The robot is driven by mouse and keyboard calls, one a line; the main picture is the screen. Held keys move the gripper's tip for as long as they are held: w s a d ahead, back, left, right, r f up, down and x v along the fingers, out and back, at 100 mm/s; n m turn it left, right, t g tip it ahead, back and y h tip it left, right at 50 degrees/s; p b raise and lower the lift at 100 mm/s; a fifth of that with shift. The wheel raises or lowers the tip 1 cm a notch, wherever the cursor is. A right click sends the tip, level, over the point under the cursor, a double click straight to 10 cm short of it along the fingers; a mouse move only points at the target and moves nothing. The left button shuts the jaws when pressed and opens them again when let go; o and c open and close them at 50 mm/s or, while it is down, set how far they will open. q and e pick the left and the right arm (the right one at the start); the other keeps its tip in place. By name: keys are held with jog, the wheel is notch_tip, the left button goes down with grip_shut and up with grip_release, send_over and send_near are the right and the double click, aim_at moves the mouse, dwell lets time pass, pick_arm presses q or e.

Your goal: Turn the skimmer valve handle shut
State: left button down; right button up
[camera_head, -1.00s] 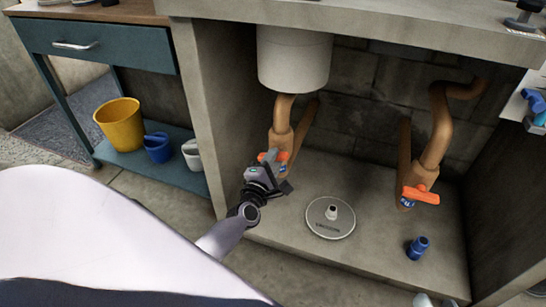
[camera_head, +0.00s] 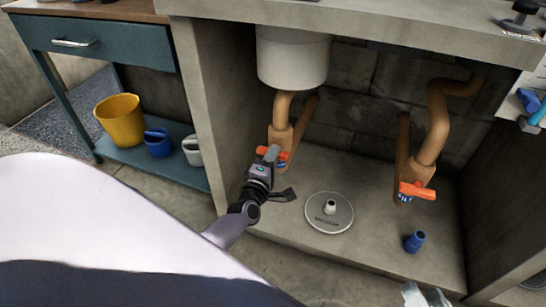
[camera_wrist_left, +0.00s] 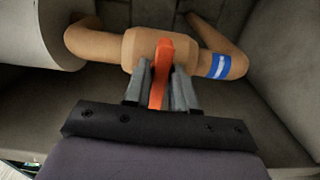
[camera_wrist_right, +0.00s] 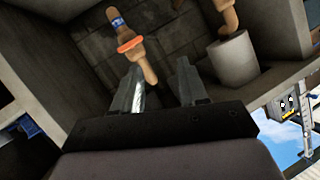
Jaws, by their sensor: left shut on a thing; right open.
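The left valve's orange handle (camera_head: 265,151) sits on a tan pipe (camera_head: 281,108) below the white round vessel. My left gripper (camera_head: 271,156) is shut on this handle; in the left wrist view the orange handle (camera_wrist_left: 162,62) stands between its grey fingers. There the handle looks crosswise to the pipe. A blue label shows on the pipe, its text unreadable. A second orange handle (camera_head: 417,190) with a blue label is on the right pipe, untouched. My right gripper (camera_wrist_right: 160,88) is open and empty; its tips show at the bottom of the head view (camera_head: 425,295).
A white round lid (camera_head: 325,225) and a blue fitting (camera_head: 414,242) lie on the pit floor. The white vessel (camera_head: 290,58) hangs above the left valve. Concrete side walls and the counter slab (camera_head: 350,25) frame the pit. A yellow bucket (camera_head: 120,120) stands outside, left.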

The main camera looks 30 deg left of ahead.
pick_arm(q)
jog(key=c, duration=1)
grip_release()
jog(key=shift+o, duration=0.2)
pick_arm(e)
jog(key=shift+s+f, duration=0.1)
jog(key=shift+f, duration=0.05)
pick_arm(q)
jog(key=shift+s, duration=0.15)
pick_arm(e)
jog(key=shift+d, duration=0.1)
pick_arm(q)
jog(key=p+v, duration=0.2)
jog(key=v, duration=0.5)
pick_arm(e)
jog(key=shift+s+d+h, duration=0.25)
jog(key=shift+d+h, duration=0.45)
jog(key=shift+d, duration=0.2)
